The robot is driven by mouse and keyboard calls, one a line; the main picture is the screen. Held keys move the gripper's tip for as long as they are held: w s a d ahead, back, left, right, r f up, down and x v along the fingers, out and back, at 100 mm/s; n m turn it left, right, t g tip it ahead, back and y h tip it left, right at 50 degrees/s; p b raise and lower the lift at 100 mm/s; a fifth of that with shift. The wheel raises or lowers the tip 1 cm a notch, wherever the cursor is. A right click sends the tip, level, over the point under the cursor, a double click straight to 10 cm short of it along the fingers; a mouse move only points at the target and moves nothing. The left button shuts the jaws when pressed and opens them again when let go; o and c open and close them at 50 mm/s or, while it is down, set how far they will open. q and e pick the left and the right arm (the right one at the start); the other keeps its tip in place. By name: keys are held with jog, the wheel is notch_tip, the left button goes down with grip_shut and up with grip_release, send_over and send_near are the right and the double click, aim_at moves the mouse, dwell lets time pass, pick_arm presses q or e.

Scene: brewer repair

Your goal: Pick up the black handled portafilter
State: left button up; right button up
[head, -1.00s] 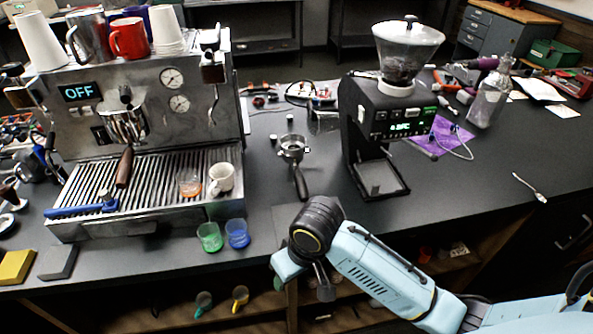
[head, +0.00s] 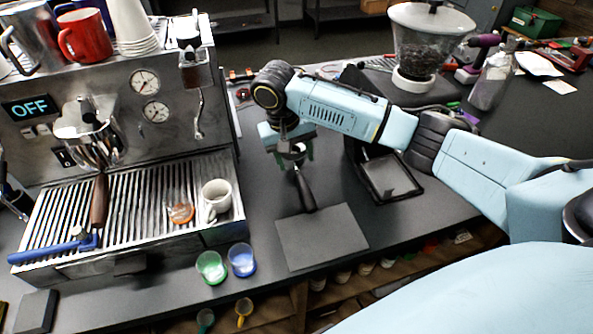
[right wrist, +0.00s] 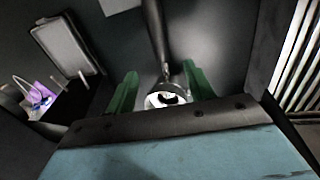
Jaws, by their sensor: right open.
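The black handled portafilter (head: 305,190) lies on the dark counter between the espresso machine and the grinder, its handle pointing toward the front. My right gripper (head: 291,154) is over its metal basket end, with green fingers pointing down. In the right wrist view, the open green fingers (right wrist: 160,88) stand on either side of the portafilter's metal head (right wrist: 168,99), and the black handle (right wrist: 155,35) runs away between them. A gap shows beside each finger. My left gripper is not in view.
The espresso machine (head: 130,250) stands at left, with a brown handled portafilter (head: 100,200) on it. Green (head: 211,266) and blue (head: 242,260) cups stand at its front right. A grey mat (head: 322,240) lies before the black handle. The grinder, at right, is partly hidden behind my arm.

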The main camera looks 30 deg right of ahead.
aim_at(302, 181)
jog(key=f, duration=0.3)
jog(key=shift+d+f, duration=0.1)
jog(key=shift+d, duration=0.2)
jog(key=shift+f, duration=0.35)
jog(key=shift+s+d+f, duration=0.1)
jog(key=shift+s+f, duration=0.1)
jog(key=shift+f, duration=0.3)
jog(key=f, duration=0.3)
jog(key=shift+s+d+f, duration=0.25)
jog(key=shift+s+f, duration=0.05)
jog(key=shift+f, duration=0.3)
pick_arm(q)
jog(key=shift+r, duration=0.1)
pick_arm(e)
grip_shut()
